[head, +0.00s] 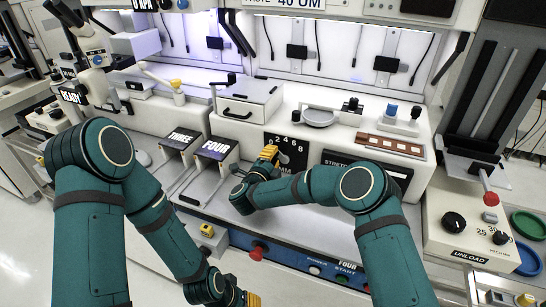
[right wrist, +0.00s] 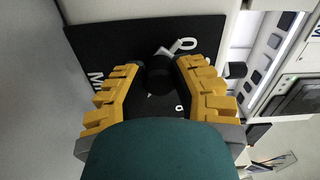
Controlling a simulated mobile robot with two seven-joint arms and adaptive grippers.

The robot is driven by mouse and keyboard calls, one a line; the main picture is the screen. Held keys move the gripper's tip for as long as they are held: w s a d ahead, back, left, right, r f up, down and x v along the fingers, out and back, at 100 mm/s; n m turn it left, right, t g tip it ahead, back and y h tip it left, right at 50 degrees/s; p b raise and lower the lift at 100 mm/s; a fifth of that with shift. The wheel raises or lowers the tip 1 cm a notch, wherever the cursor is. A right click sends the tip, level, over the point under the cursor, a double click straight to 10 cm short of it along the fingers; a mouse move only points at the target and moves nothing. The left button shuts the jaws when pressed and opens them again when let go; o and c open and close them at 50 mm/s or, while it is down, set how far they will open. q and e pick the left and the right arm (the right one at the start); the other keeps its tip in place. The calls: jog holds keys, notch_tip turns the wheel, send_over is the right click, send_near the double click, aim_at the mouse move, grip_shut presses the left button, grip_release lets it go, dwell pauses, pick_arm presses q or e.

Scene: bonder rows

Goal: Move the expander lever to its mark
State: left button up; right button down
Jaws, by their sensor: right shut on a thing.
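The black scale plate (head: 290,145) with white numbers 0 to 8 and "MM" stands upright at the middle of the bench front. My right gripper (head: 270,155) is in front of it, with yellow fingers. In the right wrist view the fingers (right wrist: 155,75) are closed about the dark round knob of the expander lever (right wrist: 157,82), in front of the black plate (right wrist: 105,45). Most of the scale and lever is hidden by the gripper, so the lever's exact reading cannot be told. My left gripper (head: 243,298) is low at the bottom edge, partly cut off.
Black panels marked THREE (head: 181,138) and FOUR (head: 216,147) stand left of the scale. A white drawer box (head: 248,100) is behind. A blue front strip carries a red knob (head: 258,251) and buttons. The UNLOAD box (head: 470,225) is at right.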

jog(key=shift+a+r, duration=0.15)
jog(key=shift+r, duration=0.05)
jog(key=c, duration=0.7)
grip_release()
jog(key=shift+w+f, duration=0.1)
jog(key=shift+f, duration=0.1)
jog(key=v, duration=1.2)
